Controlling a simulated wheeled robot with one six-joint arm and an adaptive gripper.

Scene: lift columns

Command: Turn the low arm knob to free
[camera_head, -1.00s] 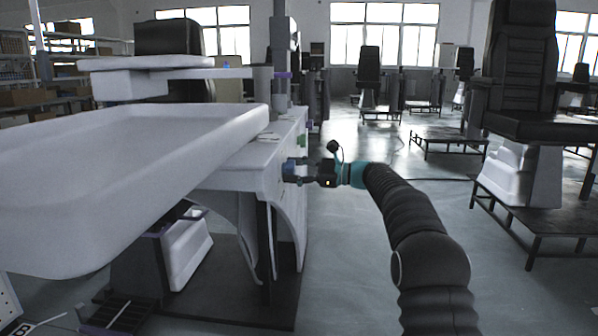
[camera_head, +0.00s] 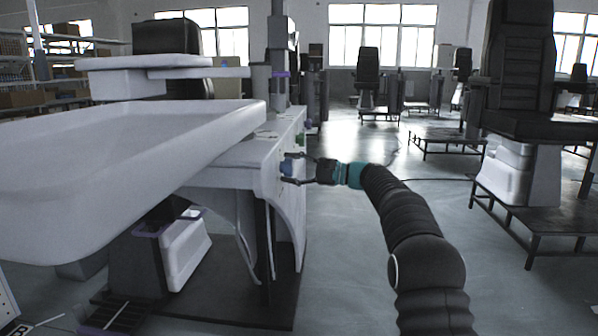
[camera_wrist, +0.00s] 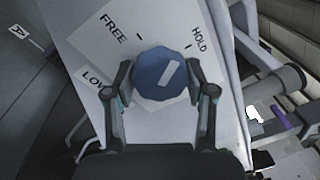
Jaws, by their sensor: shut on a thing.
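The low arm knob is a blue, many-sided knob (camera_wrist: 152,76) with a white pointer bar, on a white panel marked FREE, HOLD and LOW in the wrist view. The bar slants up and right, toward the HOLD side. My gripper (camera_wrist: 159,84) has one finger on each side of the knob and is shut on it. In the head view the knob (camera_head: 287,166) sits on the white cabinet's side, with my gripper (camera_head: 290,168) around it. The fingers hide parts of the knob's sides, and one covers part of the LOW label.
A green knob (camera_head: 300,140) and another blue knob (camera_head: 309,124) sit farther back on the same panel. A large white tray (camera_head: 130,125) overhangs at the left. A dark chair (camera_head: 515,70) stands on a platform at the right. The floor between is clear.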

